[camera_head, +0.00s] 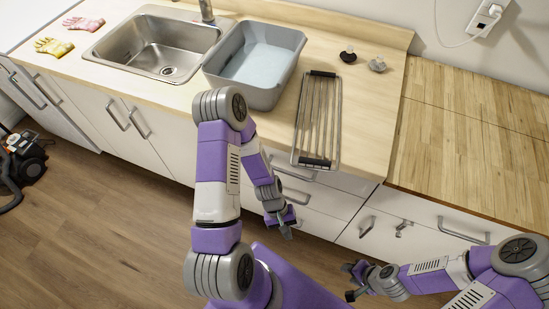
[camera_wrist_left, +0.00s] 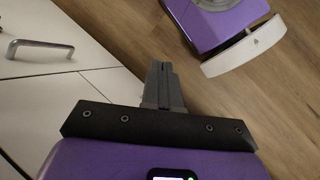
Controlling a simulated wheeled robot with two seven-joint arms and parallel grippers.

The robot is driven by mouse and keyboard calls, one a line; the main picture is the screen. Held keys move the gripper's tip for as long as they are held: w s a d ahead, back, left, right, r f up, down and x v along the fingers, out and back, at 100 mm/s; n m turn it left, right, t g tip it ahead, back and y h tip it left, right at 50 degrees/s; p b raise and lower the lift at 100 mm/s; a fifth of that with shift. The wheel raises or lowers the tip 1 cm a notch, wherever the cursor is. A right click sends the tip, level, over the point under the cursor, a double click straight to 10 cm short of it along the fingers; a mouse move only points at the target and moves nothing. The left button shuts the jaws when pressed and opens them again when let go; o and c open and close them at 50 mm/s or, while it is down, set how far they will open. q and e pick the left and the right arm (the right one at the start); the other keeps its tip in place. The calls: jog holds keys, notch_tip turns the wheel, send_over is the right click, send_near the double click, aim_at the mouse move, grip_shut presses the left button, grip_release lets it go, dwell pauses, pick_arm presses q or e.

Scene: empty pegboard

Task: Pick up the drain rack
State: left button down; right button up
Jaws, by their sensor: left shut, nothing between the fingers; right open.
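The drain rack (camera_head: 317,120) is a metal wire rack with black bars at both ends. It lies flat on the wooden counter, right of the grey basin, with its near end close to the counter's front edge. My left gripper (camera_head: 286,232) is in front of the drawers, below counter height and apart from the rack. In the left wrist view its fingers (camera_wrist_left: 161,75) are shut with nothing between them. My right gripper (camera_head: 350,281) is low at the bottom right, open and away from the rack.
A grey basin (camera_head: 223,74) stands left of the rack, with a steel sink (camera_head: 118,50) beyond it. A lower wooden worktop (camera_head: 470,140) is to the right. Gloves (camera_head: 54,47) lie far left. A drawer handle (camera_wrist_left: 40,46) is near my left gripper.

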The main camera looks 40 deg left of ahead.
pick_arm(q)
jog(key=a+r+n+h, duration=0.3)
jog(key=a+n, duration=0.1)
jog(key=n, duration=0.1)
jog(key=n+t+h+b, duration=0.2)
jog(key=n+t+h, duration=0.5)
jog(key=n+t, duration=0.4)
send_near(291, 162)
jog(key=b+x, duration=0.3)
jog(key=x, duration=0.3)
jog(key=shift+d, duration=0.2)
jog(key=shift+w, duration=0.1)
jog(key=x, duration=0.3)
jog(key=shift+r+p, duration=0.1)
jog(key=shift+p, duration=0.3)
jog(key=shift+w+d, duration=0.1)
jog(key=shift+d, duration=0.1)
